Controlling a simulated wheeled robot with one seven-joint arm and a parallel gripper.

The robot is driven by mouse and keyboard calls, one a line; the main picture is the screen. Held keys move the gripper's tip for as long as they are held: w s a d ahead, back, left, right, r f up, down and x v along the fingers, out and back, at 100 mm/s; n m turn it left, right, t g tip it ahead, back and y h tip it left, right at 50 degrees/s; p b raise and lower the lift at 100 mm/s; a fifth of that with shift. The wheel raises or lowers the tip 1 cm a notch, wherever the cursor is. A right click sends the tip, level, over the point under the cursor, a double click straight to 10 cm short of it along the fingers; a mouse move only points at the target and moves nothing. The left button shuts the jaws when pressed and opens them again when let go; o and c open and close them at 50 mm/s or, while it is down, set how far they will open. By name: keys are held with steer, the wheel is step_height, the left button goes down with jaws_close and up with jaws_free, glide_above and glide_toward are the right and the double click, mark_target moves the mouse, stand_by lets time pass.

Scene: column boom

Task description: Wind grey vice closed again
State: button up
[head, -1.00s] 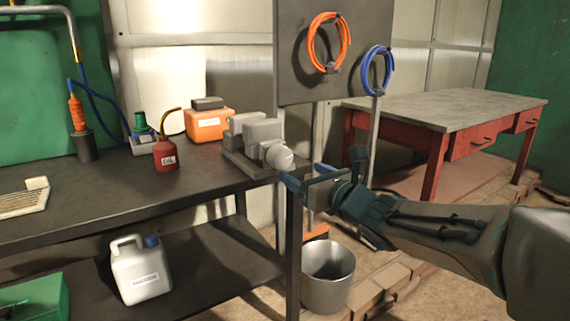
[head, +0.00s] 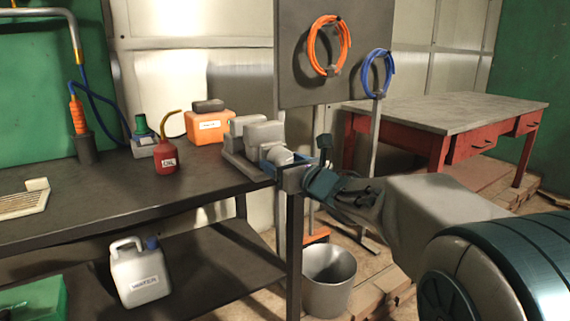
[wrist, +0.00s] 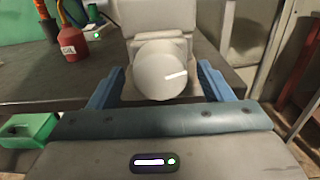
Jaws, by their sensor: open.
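The grey vice (head: 255,142) sits on the right end of the dark workbench. In the wrist view its round front knob (wrist: 161,70) faces me, with a short white mark pointing to the right. My gripper (head: 278,163) is at the front of the vice. In the wrist view my gripper (wrist: 160,85) is open, with one blue finger on each side of the knob. A gap shows between each finger and the knob. In the head view the fingers partly cover the knob. The vice's jaws are hard to make out, so I cannot tell their gap.
A red oil can (head: 166,156) and an orange container (head: 208,126) stand left of the vice on the workbench (head: 110,200). A metal bucket (head: 328,280) stands on the floor below my arm. A dark panel (head: 300,60) with hose coils rises behind the vice.

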steer(key=c, duration=1)
steer(key=shift+o, duration=0.2)
steer(key=shift+m, duration=0.3)
